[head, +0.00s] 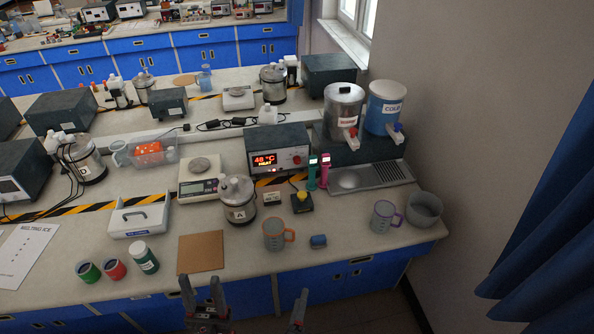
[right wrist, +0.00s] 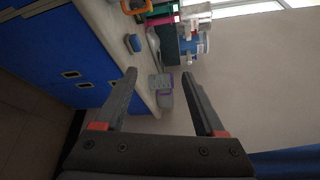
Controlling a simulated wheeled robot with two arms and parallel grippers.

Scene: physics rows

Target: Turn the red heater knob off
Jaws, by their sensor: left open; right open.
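The heater box (head: 262,141) stands at the middle of the bench. Its lit display (head: 264,160) reads 48 °C with a word like HEAT below. A small red knob (head: 296,160) is on its front panel, right of the display; which way it points is too small to tell. My left gripper (head: 203,294) is open and empty, in front of the bench's near edge and well short of the heater. My right gripper (head: 298,314) is partly cut off at the bottom of the head view. In the right wrist view it is open with nothing between its fingers (right wrist: 159,78).
A lidded metal pot (head: 238,200), an orange-handled mug (head: 274,234), a yellow-button box (head: 302,202) and a blue block (head: 318,241) stand before the heater. Two dispensers (head: 343,110) (head: 384,108) stand right. A brown mat (head: 201,252) is bare.

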